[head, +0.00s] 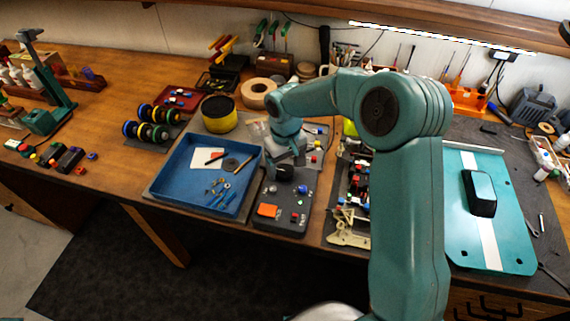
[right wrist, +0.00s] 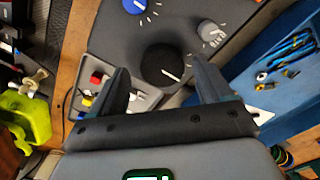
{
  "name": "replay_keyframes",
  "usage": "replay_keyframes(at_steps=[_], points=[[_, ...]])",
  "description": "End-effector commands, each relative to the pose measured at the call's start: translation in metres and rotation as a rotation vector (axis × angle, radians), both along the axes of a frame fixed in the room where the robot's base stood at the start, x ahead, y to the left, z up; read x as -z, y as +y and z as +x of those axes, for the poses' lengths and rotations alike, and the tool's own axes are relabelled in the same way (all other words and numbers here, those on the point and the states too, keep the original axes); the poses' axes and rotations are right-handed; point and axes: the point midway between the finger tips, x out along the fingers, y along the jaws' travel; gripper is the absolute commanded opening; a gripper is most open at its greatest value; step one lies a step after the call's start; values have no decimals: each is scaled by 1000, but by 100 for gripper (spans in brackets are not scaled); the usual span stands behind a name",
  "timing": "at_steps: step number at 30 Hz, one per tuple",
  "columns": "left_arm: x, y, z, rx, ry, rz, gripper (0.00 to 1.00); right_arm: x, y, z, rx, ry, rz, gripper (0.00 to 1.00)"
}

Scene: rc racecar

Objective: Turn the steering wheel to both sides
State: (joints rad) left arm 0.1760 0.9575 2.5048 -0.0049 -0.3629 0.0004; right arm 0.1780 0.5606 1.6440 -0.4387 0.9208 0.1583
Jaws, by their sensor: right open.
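A dark grey control box (head: 264,218) lies on the bench with a blue knob, a grey knob, an orange patch and a large black round knob (head: 284,173), which looks like the steering wheel. The black wheel (right wrist: 162,64) with a white mark shows in the right wrist view, between and just beyond my fingers. My right gripper (head: 286,162) points down over it; its fingers (right wrist: 162,75) are open, one on each side, with no clear contact visible. My left gripper is not in view.
A blue tray (head: 168,191) with small tools stands left of the box. A mat with car parts (head: 352,200) lies to the right, and a teal body panel (head: 519,258) further right. The bench's front edge is close to the box.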

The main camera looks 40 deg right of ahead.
Motion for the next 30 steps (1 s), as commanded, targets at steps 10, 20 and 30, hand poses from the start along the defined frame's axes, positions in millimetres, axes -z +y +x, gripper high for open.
replay_keyframes(at_steps=[10,20,30], points=[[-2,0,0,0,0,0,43,14,0,2,0,0,1,79],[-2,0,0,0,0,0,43,13,0,2,0,0,1,23],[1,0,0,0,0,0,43,14,1,2,-62,0,1,23]])
